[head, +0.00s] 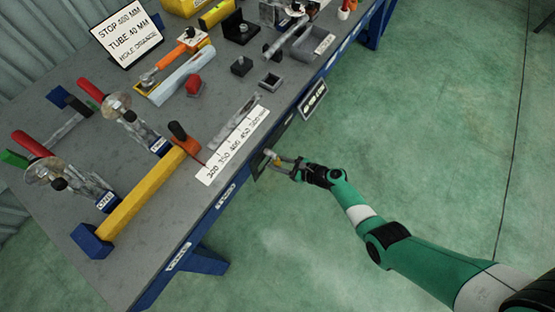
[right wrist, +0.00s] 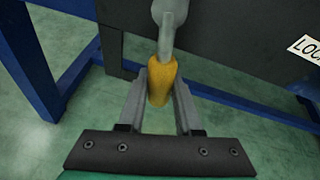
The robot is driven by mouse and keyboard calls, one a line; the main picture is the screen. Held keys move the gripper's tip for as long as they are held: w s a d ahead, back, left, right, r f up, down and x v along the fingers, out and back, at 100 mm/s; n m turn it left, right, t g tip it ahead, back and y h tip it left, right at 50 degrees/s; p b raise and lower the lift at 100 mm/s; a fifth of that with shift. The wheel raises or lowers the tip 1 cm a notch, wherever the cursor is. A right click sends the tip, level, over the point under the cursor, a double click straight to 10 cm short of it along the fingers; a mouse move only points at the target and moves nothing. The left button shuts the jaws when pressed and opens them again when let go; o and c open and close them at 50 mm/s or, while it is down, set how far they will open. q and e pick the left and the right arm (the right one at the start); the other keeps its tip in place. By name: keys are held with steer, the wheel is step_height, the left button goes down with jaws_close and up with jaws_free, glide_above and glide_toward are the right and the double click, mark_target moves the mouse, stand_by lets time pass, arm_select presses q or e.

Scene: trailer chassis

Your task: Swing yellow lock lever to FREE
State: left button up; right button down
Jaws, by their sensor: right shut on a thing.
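The yellow lock lever (right wrist: 162,82) shows in the right wrist view as a yellow grip hanging from a grey metal arm (right wrist: 168,30). My right gripper (right wrist: 163,92) has its two fingers on either side of the yellow grip and is shut on it. In the head view my right gripper (head: 279,161) is at the front edge of the bench, and the lever (head: 268,153) is small and partly hidden there. A label (right wrist: 307,50) starting with "LOC" is cut off at the right edge of the wrist view. My left gripper is not in view.
The grey bench top (head: 60,200) carries clamps, a yellow bar (head: 142,205), a white scale strip (head: 232,146) and a sign (head: 127,35). A blue frame (head: 205,262) runs beneath. A small plate (head: 314,101) hangs at the front edge. The green floor is clear.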

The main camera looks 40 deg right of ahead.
steer(key=c, duration=0.6)
jaws_free()
steer(key=shift+s+r, duration=0.15)
steer(key=p+v, duration=0.6)
steer(key=v, duration=0.5)
steer(key=shift+s, duration=0.2)
